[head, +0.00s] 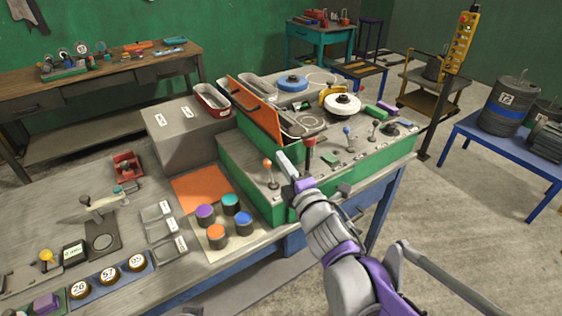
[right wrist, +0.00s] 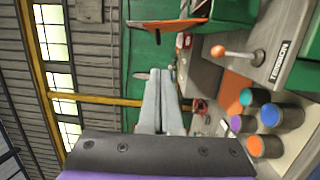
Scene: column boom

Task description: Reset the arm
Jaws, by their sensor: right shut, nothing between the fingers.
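My right gripper (head: 284,160) is in front of the green console (head: 246,188), beside its levers, with its grey fingers closed together and nothing between them. The closed fingers also show in the right wrist view (right wrist: 158,78). A lever with an orange knob (head: 267,164) stands just left of the fingers in the head view; in the right wrist view the orange knob (right wrist: 218,51) is apart from them, to the right. A dark red lever (head: 309,142) stands just to the right of the fingers. My left gripper is not in view.
A lever with a blue knob (head: 347,131) stands farther right on the console. Several coloured cylinders (head: 230,200) stand on the bench below. A grey box (head: 186,135) is behind them. A blue table (head: 478,142) with drums is at right; the floor between is clear.

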